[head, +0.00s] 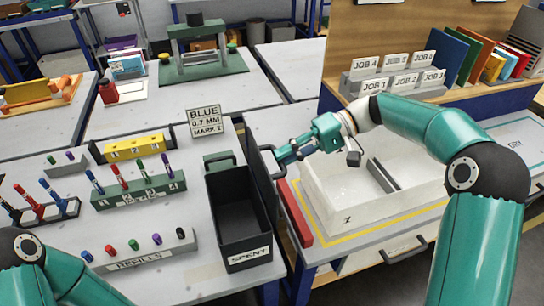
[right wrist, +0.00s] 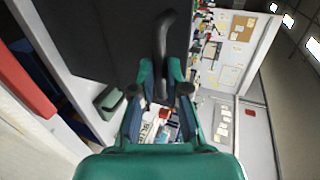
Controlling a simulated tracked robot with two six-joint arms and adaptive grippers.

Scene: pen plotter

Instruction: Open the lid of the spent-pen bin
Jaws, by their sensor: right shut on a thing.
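The spent-pen bin (head: 249,257), a black box labelled SPENT, stands on the near table's right side. Its top is open and I see into its dark inside. Its dark lid (head: 256,170) stands steeply raised along the bin's right side. In the right wrist view the lid (right wrist: 90,40) is a broad dark panel. My right gripper (head: 277,156) is shut on the lid's black handle, which shows between the fingers in the right wrist view (right wrist: 163,45). My left gripper is out of view; only part of its arm shows at the lower left.
A white tray (head: 325,200) and a red bar (head: 295,212) lie right of the bin. A green block (head: 219,158) stands behind it. Left are the refills rack (head: 140,252), a green pen rack (head: 138,193) and a BLUE sign (head: 205,122).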

